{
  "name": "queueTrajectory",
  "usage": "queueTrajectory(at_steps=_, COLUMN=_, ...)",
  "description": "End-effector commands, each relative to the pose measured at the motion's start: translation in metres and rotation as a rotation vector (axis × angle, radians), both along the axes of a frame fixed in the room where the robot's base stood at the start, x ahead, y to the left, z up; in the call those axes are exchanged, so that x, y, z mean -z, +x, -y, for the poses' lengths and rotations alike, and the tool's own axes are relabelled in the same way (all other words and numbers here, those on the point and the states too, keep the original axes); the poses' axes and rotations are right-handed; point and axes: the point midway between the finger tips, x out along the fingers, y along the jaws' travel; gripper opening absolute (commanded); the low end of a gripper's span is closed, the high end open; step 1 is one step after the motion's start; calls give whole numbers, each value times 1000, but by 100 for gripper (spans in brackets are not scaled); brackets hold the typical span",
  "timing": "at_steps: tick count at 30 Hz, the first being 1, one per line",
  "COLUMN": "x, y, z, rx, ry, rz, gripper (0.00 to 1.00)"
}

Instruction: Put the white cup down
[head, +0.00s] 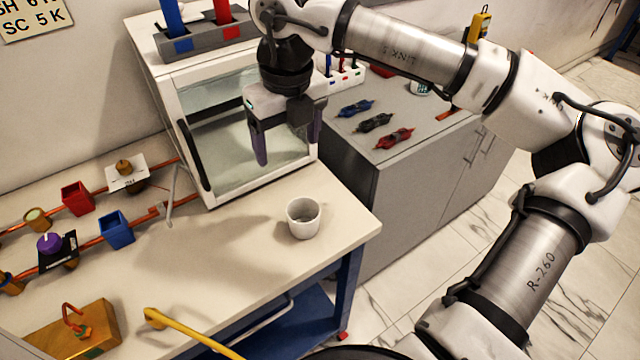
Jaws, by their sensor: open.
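The white cup (302,219) stands upright on the light bench top (230,270), near its right front corner. It looks empty inside. My gripper (287,155) is above and behind the cup, in front of the glass-fronted cabinet. Its two fingers point down and are spread apart with nothing between them. The gripper and the cup are apart.
The white-framed cabinet (195,170) stands behind the cup, with a dark handle at its left. Copper pipes with a red box (77,198) and a blue box (116,226) run along the left. A grey cabinet (440,160) stands right. Bench room left of the cup is clear.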

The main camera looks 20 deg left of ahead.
Motion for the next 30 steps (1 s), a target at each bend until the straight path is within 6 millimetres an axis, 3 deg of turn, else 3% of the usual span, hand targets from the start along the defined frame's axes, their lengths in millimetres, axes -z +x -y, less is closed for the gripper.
queueTrajectory(at_steps=4, x=17, y=2, z=19, rx=16, ry=-73, rz=-29, gripper=77)
queueTrajectory(at_steps=15, x=82, y=0, z=18, rx=15, ry=-72, rz=-30, gripper=77)
queueTrajectory(at_steps=23, x=101, y=-2, z=18, rx=14, ry=-71, rz=-28, gripper=77)
queueTrajectory(at_steps=30, x=134, y=-11, z=19, rx=15, ry=-69, rz=-31, gripper=77)
